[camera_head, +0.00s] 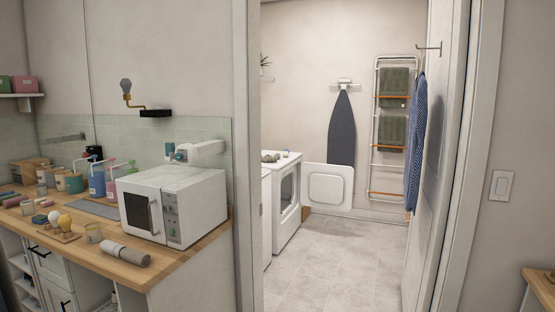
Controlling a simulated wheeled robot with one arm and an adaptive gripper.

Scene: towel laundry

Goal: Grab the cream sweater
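I cannot make out a cream sweater in the head view. Through the open doorway, a small greyish-beige item (270,157) lies on top of a white front-loading machine (287,205); it is too small to identify. A blue striped garment (415,145) hangs from a hook by the open door. Olive-green towels (392,135) hang on a tall wall rack. My gripper is not in view.
A wooden counter (190,255) at left holds a white microwave (172,205), bottles, jars and a rolled grey cloth (122,254). An ironing board (341,130) hangs on the far wall. The tiled floor (335,250) inside the doorway is clear. The white door (440,160) stands open at right.

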